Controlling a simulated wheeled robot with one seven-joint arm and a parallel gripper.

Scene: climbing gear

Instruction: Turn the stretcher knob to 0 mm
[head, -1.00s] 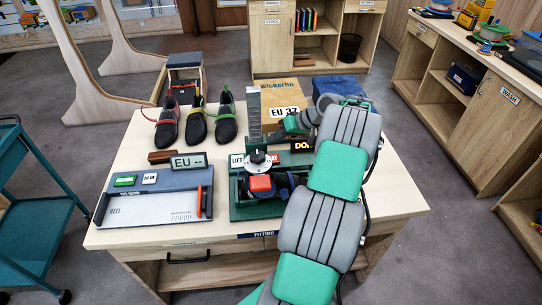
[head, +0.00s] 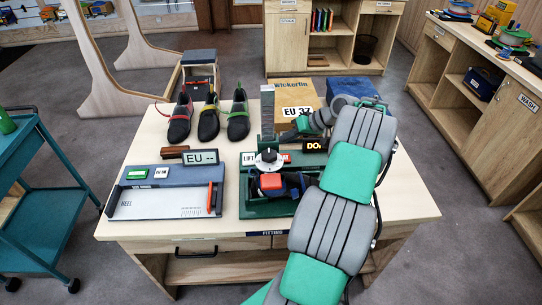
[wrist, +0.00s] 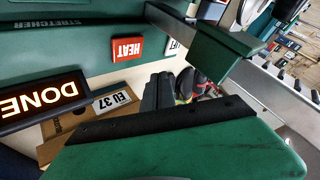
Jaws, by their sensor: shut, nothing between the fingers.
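The green stretcher (head: 240,207) stands on the table, right of centre. Its knob (head: 269,158), a white dial with a dark grip, sits on top behind a red block; I cannot read its setting. My gripper (head: 290,135) is shut and empty, above and to the right of the knob, apart from it. In the wrist view the gripper's dark fingers (wrist: 158,92) are together. That view shows the STRETCHER label (wrist: 47,24), the red HEAT button (wrist: 127,49) and the lit DONE display (wrist: 40,100). I cannot make out the knob there.
Several dark climbing shoes (head: 208,124) stand at the back left. A measuring tray (head: 165,203) and an EU display (head: 201,157) lie left of the stretcher. An EU 37 box (head: 293,90) stands behind it. A teal cart (head: 35,207) is at the left.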

